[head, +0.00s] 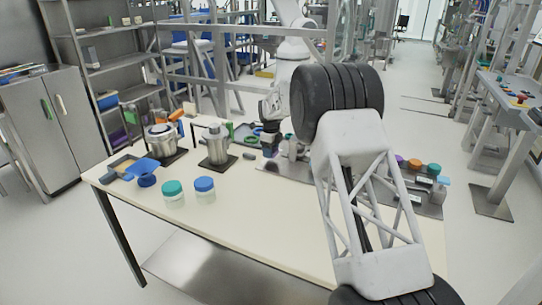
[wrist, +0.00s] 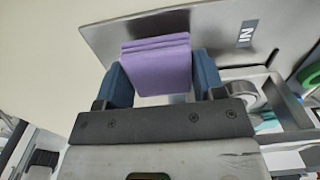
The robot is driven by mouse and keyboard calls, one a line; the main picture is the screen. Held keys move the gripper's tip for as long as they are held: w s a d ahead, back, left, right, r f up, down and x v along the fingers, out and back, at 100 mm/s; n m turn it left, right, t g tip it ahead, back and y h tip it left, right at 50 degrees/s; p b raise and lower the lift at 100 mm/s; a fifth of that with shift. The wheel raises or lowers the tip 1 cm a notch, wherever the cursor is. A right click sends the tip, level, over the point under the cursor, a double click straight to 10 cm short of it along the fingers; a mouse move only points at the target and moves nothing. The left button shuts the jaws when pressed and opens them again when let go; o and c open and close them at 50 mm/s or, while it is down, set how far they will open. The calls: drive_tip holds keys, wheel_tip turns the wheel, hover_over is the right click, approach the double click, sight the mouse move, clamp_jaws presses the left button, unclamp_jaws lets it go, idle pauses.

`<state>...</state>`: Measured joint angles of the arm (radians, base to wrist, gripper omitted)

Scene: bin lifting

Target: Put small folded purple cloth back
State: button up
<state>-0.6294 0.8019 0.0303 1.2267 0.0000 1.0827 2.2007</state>
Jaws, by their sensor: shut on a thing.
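A small folded purple cloth (wrist: 157,68) is held between the two blue fingers of my gripper (wrist: 161,66) in the wrist view. The cloth's folded layers show at its upper edge. The fingers press on its left and right sides. Behind it in that view is a grey metal plate (wrist: 105,40) with a dark "IN" label (wrist: 247,34). In the head view my gripper (head: 270,137) is small and partly hidden by my arm, over the back part of the table; the cloth cannot be made out there.
The cream table (head: 235,220) has a clear front. A grey tray (head: 425,207) with coloured-lid items lies right, partly behind my arm.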

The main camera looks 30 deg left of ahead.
drive_tip(key=shift+f, duration=1.3)
drive_tip(key=shift+f, duration=0.1)
drive_tip(key=o, duration=0.9)
wheel_tip(320, 180, up, 12)
drive_tip(key=shift+r, duration=0.1)
idle(0.4)
